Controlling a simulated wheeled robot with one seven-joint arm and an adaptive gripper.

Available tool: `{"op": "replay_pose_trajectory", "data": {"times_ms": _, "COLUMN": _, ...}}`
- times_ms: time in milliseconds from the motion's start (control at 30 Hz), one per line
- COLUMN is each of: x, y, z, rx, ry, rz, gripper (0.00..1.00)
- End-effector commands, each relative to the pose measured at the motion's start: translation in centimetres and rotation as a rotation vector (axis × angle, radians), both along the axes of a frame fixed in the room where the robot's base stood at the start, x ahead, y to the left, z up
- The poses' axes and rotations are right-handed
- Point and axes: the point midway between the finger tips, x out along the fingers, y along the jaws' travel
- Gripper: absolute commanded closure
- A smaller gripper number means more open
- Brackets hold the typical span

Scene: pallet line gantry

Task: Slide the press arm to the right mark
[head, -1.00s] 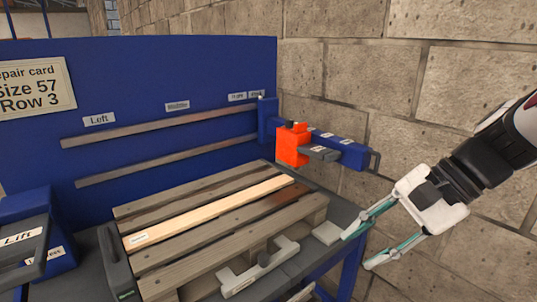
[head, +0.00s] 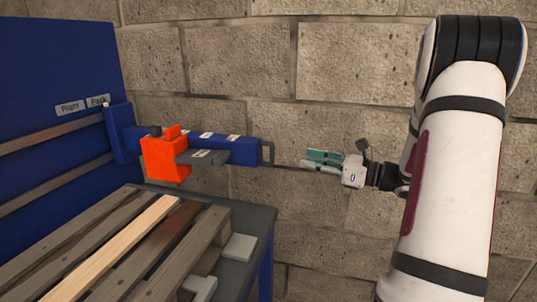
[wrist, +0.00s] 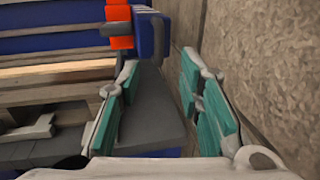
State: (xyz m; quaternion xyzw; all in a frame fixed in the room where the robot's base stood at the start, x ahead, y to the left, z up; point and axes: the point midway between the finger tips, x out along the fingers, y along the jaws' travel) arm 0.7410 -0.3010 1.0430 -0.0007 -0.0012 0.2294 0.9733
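The blue press arm (head: 235,148) juts out from the blue back panel, with an orange block (head: 165,158) and a grey plate on it and a dark handle (head: 268,153) at its free end. Its carriage (head: 120,133) sits by the Park label (head: 97,101), just right of the Right label (head: 70,108). My gripper (head: 322,161) is open and empty, pointing left at about the handle's height, with a visible gap to it. In the wrist view the teal-padded fingers (wrist: 160,105) are wide apart, and the press arm's end (wrist: 150,35) shows beyond them.
Two rails (head: 50,132) run along the back panel. A wooden pallet (head: 200,245) lies on the grey bench (head: 255,225) below the press arm. A stone block wall (head: 330,225) stands close behind and to the right. Space between gripper and handle looks clear.

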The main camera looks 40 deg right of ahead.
Motion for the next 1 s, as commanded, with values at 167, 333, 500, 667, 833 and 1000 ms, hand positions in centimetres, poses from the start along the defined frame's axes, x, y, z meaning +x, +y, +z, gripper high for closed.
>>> {"op": "replay_pose_trajectory", "data": {"times_ms": 167, "x": 3.0, "y": 1.7, "z": 0.0, "rx": 0.000, "ry": -0.001, "rz": 0.005, "gripper": 0.67}}
{"op": "replay_pose_trajectory", "data": {"times_ms": 333, "x": 6.1, "y": 3.3, "z": 0.0, "rx": -0.002, "ry": 0.000, "rz": 0.006, "gripper": 0.67}}
{"op": "replay_pose_trajectory", "data": {"times_ms": 500, "x": 8.6, "y": 4.5, "z": 0.0, "rx": -0.002, "ry": -0.001, "rz": 0.005, "gripper": 0.67}}
{"op": "replay_pose_trajectory", "data": {"times_ms": 667, "x": 10.2, "y": 5.3, "z": 0.0, "rx": -0.002, "ry": -0.001, "rz": 0.004, "gripper": 0.67}}
{"op": "replay_pose_trajectory", "data": {"times_ms": 833, "x": 10.8, "y": 5.6, "z": 0.0, "rx": -0.002, "ry": 0.000, "rz": 0.003, "gripper": 0.67}}
{"op": "replay_pose_trajectory", "data": {"times_ms": 1000, "x": 10.9, "y": 5.6, "z": 0.0, "rx": -0.002, "ry": 0.000, "rz": 0.003, "gripper": 0.67}}
